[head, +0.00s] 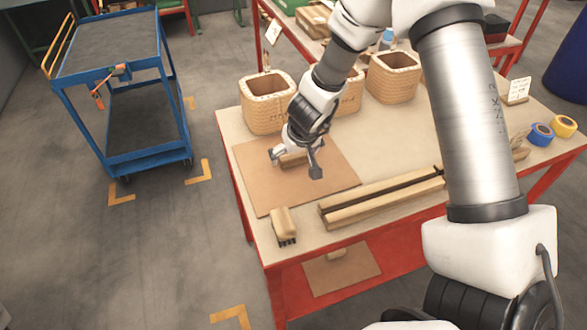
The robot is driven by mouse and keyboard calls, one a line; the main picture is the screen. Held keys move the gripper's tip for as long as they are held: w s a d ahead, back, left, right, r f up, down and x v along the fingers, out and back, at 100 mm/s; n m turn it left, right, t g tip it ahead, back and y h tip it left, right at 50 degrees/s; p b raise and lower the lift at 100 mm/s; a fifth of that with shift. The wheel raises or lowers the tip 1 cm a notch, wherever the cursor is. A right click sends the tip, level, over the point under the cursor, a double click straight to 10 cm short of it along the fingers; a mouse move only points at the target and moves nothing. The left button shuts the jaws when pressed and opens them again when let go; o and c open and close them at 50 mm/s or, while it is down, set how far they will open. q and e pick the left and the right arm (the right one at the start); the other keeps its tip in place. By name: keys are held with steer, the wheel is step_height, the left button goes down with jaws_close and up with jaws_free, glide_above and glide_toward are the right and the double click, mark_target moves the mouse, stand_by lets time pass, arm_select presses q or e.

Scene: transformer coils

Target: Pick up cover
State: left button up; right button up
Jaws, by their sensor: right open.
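My right gripper (296,164) is open above the brown board (255,185) on the table, with its fingers spread. A small tan wooden piece (292,160) shows between and behind the fingers; it may be the cover, partly hidden by the gripper. I cannot tell whether the fingers touch it. A second tan block with dark teeth below, like a brush (283,225), lies at the board's front edge. My left gripper is out of view.
Woven coils (268,105) stand behind the board, another (393,78) further right. Long wooden bars (375,200) lie along the table front. Blue tape (540,134) and yellow tape (564,126) lie at right. A blue cart (150,157) stands left. The table middle is clear.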

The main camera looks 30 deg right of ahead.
mark_target(293, 155)
steer(key=shift+x, duration=0.9)
steer(key=shift+w, duration=0.15)
steer(key=shift+r, duration=0.1)
steer(key=c, duration=0.9)
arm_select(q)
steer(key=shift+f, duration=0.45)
arm_select(e)
steer(key=c, duration=0.5)
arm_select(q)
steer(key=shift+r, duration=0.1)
arm_select(e)
steer(key=shift+o, duration=0.2)
steer(key=shift+r, duration=0.15)
arm_select(q)
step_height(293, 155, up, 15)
steer(key=p, duration=1.5)
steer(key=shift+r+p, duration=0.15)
steer(key=shift+p, duration=0.15)
arm_select(e)
step_height(293, 155, up, 18)
